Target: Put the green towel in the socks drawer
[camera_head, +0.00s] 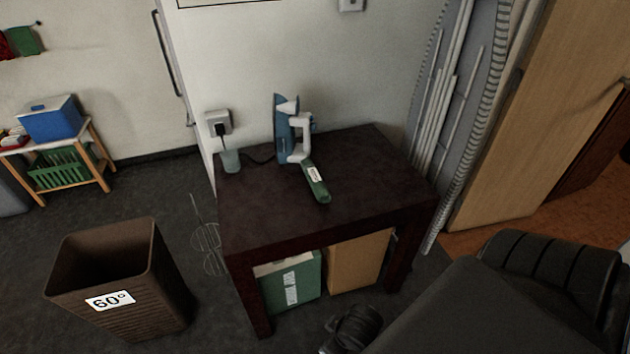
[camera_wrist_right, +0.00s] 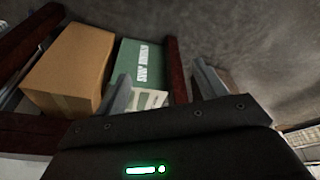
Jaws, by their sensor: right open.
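A dark green cloth-like item (camera_head: 25,41) hangs beside a red one at the upper left of the head view. A long dark green object with a white label (camera_head: 315,182) lies on the dark table; I cannot tell whether it is a towel. Under the table stands a green box with white lettering (camera_head: 275,292), which I cannot read surely. It also shows in the right wrist view (camera_wrist_right: 150,62). My right gripper (camera_wrist_right: 163,78) is open and empty, near the green box. A pale patterned thing (camera_wrist_right: 152,99) shows between its fingers. My left gripper is out of view.
A blue and white iron (camera_head: 285,130) stands on the dark table (camera_head: 250,215). A brown cardboard box (camera_head: 357,262) sits beside the green box. A brown bin marked 60° (camera_head: 150,290) stands left on the floor. A wooden side table (camera_head: 100,160) holds a blue box (camera_head: 50,119).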

